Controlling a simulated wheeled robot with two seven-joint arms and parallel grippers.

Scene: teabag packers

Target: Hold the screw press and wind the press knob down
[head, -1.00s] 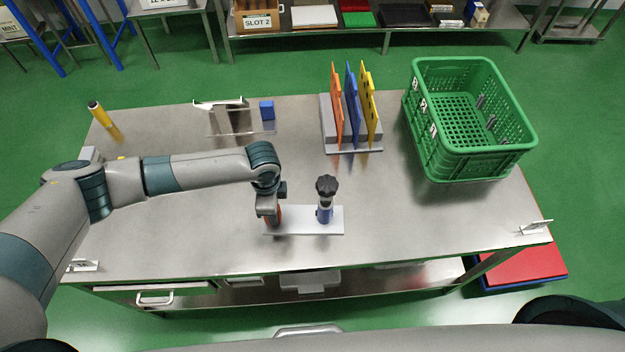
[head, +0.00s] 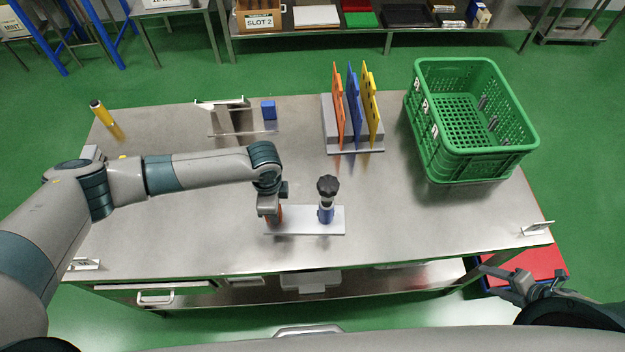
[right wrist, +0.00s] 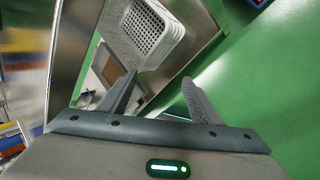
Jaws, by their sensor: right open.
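The screw press has a white base plate (head: 300,221), a blue body (head: 326,212) and a black lobed knob (head: 328,186) on top. It stands upright near the table's front middle. My left gripper (head: 271,216) points down over the plate's left end, at an orange part (head: 278,214). Its fingers are mostly hidden, so its grip is unclear. My right gripper (head: 508,283) is at the lower right, off the table's front right corner and far from the knob. In the right wrist view its two fingers (right wrist: 160,98) are spread and empty.
A green crate (head: 432,155) stands at the back right. A grey rack (head: 330,125) holds orange, blue and yellow boards. A blue block (head: 268,110) and a yellow cylinder (head: 98,108) are farther left. The table (head: 420,220) is clear right of the press.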

